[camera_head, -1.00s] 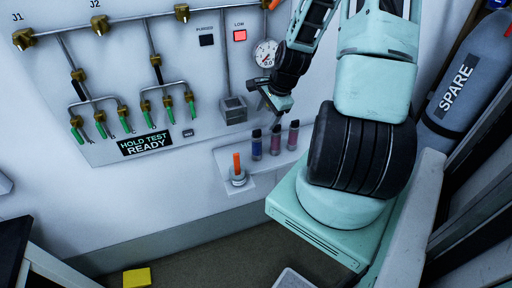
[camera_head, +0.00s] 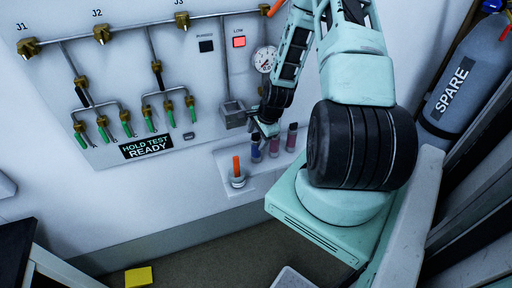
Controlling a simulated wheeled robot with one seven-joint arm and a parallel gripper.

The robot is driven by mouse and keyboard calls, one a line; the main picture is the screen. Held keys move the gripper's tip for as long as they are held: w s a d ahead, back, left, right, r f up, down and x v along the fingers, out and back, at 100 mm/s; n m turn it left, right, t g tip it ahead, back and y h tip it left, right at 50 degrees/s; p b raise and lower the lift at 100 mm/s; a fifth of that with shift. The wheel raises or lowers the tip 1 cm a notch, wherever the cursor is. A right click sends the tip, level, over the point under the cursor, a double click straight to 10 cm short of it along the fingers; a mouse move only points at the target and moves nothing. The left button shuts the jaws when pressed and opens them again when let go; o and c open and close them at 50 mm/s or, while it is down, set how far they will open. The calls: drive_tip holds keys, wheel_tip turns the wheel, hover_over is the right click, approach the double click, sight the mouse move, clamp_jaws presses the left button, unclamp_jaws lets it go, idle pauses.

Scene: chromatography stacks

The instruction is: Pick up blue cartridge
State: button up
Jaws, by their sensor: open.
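The blue cartridge (camera_head: 256,149) stands upright on a small white wall shelf, leftmost of three dark-capped cartridges. Its upper part is close to my gripper (camera_head: 262,133), which has its tips down at the cartridge's cap. The gripper is open. It is small in this view, and I cannot tell whether the fingers are around the cap or just in front of it. A purple cartridge (camera_head: 274,147) and a mauve-pink cartridge (camera_head: 292,138) stand to the right of the blue one.
An orange stick in a round holder (camera_head: 238,174) stands on the shelf (camera_head: 264,182) left of the cartridges. The wall panel with valves and a gauge (camera_head: 264,59) rises behind. A grey SPARE cylinder (camera_head: 468,80) stands at right. A yellow block (camera_head: 138,277) lies on the floor.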

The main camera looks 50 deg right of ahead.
drive_tip(key=shift+f, duration=0.15)
clamp_jaws()
